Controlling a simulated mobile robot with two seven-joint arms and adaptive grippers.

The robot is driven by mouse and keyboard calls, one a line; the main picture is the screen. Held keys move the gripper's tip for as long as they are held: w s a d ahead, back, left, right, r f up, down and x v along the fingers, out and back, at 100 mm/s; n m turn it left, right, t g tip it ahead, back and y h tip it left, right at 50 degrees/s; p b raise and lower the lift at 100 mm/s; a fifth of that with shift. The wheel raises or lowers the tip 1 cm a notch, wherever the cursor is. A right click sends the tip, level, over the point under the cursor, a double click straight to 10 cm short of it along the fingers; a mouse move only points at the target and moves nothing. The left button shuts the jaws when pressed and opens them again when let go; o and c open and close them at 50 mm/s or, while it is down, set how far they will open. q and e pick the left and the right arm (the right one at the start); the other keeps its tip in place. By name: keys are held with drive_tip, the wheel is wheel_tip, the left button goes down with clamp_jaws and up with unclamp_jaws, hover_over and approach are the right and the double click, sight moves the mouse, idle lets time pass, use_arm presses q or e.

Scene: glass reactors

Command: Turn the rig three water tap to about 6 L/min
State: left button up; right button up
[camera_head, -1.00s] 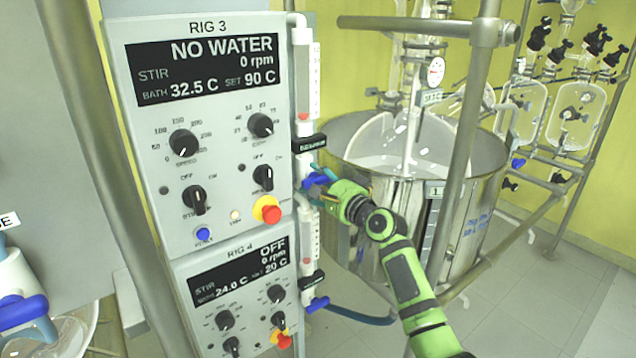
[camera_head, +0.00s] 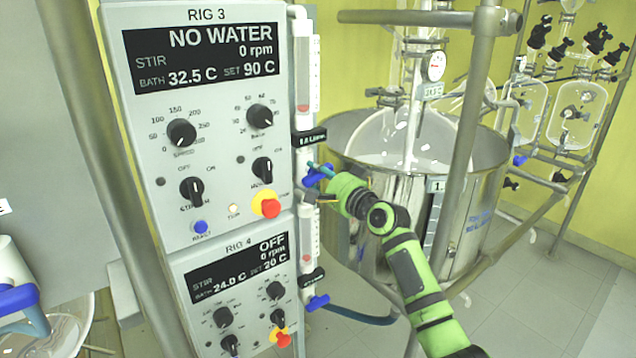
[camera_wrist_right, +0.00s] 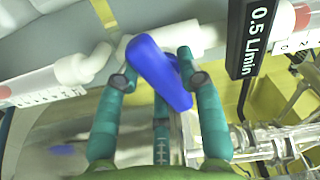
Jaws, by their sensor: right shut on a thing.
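The rig three water tap has a blue handle (camera_head: 317,177) below the upper flow tube (camera_head: 306,75), at the right side of the RIG 3 panel (camera_head: 206,70). My right gripper (camera_head: 324,180) is on this handle. In the right wrist view the teal fingers (camera_wrist_right: 155,72) are shut around the blue handle (camera_wrist_right: 168,78), which lies slanted between them. A black flow readout (camera_wrist_right: 256,38) there shows 0.5 L/min; its digits are too small to read surely in the head view. The RIG 3 screen shows NO WATER. My left gripper is not in view.
The RIG 4 panel (camera_head: 203,270) sits below, with its own blue tap (camera_head: 317,302). A steel bath (camera_head: 400,235) with glassware stands right of my gripper. A metal post (camera_head: 462,150) rises in front of the bath. Knobs and a red button (camera_head: 271,208) lie left of the tap.

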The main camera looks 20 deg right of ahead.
drive_tip(key=n+b, duration=0.1)
drive_tip(key=n, duration=0.2)
drive_tip(key=n+b, duration=0.1)
drive_tip(key=shift+d+f+n+b, duration=0.1)
drive_tip(key=shift+f+n+b, duration=0.15)
drive_tip(key=shift+n+b, duration=0.1)
drive_tip(key=shift+w+r+n+b, duration=0.15)
drive_tip(key=shift+n+b, duration=0.7)
drive_tip(key=shift+n, duration=1)
drive_tip(key=o, duration=1.1)
drive_tip(key=shift+d, duration=0.1)
drive_tip(key=shift+c, duration=0.2)
drive_tip(key=shift+r, duration=0.1)
drive_tip(key=v, duration=1.2)
